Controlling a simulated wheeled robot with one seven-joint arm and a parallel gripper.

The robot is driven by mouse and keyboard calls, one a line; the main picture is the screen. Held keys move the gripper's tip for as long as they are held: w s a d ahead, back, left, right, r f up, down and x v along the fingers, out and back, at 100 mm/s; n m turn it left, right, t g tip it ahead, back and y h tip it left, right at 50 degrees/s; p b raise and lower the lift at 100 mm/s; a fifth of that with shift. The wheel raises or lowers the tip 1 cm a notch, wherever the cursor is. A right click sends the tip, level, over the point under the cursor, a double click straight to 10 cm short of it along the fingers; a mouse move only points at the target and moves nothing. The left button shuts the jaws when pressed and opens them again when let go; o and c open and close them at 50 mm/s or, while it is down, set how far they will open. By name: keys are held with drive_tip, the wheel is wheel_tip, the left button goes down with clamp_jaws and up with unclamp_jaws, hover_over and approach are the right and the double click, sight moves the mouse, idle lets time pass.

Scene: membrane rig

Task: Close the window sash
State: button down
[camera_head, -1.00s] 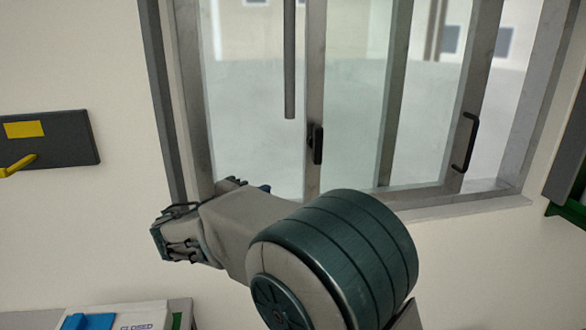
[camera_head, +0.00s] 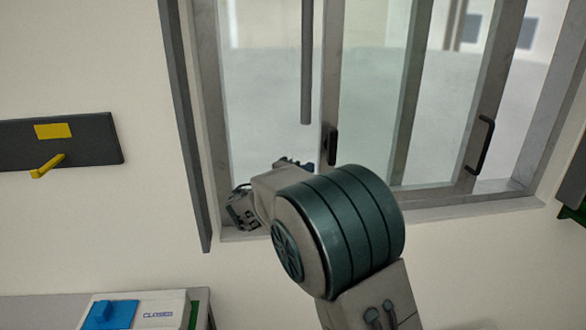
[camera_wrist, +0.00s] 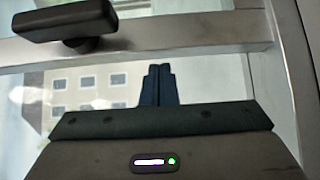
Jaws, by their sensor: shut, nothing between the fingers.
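The window sash (camera_head: 328,85) is a grey-framed glass panel in the head view, with a black handle (camera_head: 332,146) on its upright stile. Another grey stile to the right carries a larger black pull handle (camera_head: 482,145). In the wrist view a dark handle (camera_wrist: 65,22) stands out from a grey frame bar (camera_wrist: 190,36) at upper left. My gripper (camera_wrist: 158,72) is shut and empty, its dark blue fingers together below that bar in the picture. The handle is up and left of the fingertips, not between them. In the head view my arm hides most of the gripper.
A grey vertical rod (camera_head: 306,60) hangs in front of the glass. A dark wall panel with a yellow lever (camera_head: 47,167) is at left. A box with a blue block (camera_head: 110,314) and a "CLOSED" label is at lower left. The window sill (camera_head: 470,205) runs below.

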sight(394, 163)
drive_tip(key=shift+w+d, duration=0.1)
drive_tip(key=shift+d, duration=0.1)
drive_tip(key=shift+d+f, duration=0.1)
drive_tip(key=shift+d+f+b, duration=0.1)
drive_tip(key=shift+d+b, duration=0.3)
drive_tip(key=shift+b, duration=0.35)
drive_tip(key=w+d+b, duration=0.1)
drive_tip(key=d+b, duration=0.4)
drive_tip(key=d, duration=0.1)
drive_tip(key=w+d+b, duration=0.1)
drive_tip(key=d+b, duration=0.4)
drive_tip(key=d, duration=0.2)
drive_tip(key=w+d+b, duration=0.2)
drive_tip(key=d+b, duration=0.3)
drive_tip(key=d, duration=0.2)
drive_tip(key=shift+w+d, duration=0.15)
drive_tip(key=shift+d, duration=0.4)
drive_tip(key=shift+r, duration=0.2)
drive_tip(key=shift+d, duration=0.15)
drive_tip(key=shift+b, duration=0.3)
